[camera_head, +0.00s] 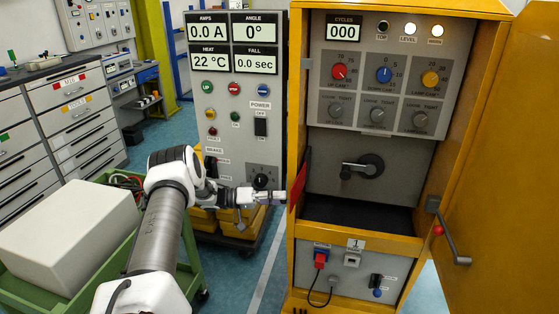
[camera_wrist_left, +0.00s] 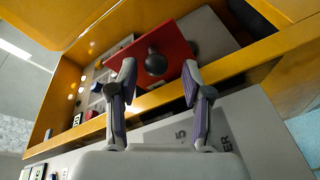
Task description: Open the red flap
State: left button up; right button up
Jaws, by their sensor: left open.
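The red flap (camera_head: 299,182) shows nearly edge-on at the left side of the yellow cabinet's opening in the head view. In the left wrist view, the red flap (camera_wrist_left: 178,45) is a flat plate with a round black knob (camera_wrist_left: 156,62). My left gripper (camera_head: 284,195) reaches in from the left, close to the flap. In the left wrist view, my left gripper (camera_wrist_left: 158,75) is open, its fingertips on either side of the knob. I cannot tell whether they touch it. My right gripper is not in view.
The yellow cabinet (camera_head: 335,242) has its door (camera_head: 510,170) swung open to the right. A black crank (camera_head: 362,167) sits on its inner panel. A grey display panel (camera_head: 233,100) stands behind my left arm. A green cart (camera_head: 75,285) with a white box (camera_head: 70,225) is at lower left.

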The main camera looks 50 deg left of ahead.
pick_arm(q)
jog(key=v, duration=1.1)
jog(key=shift+a, duration=0.25)
jog(key=shift+s+f, duration=0.1)
jog(key=shift+s, duration=0.05)
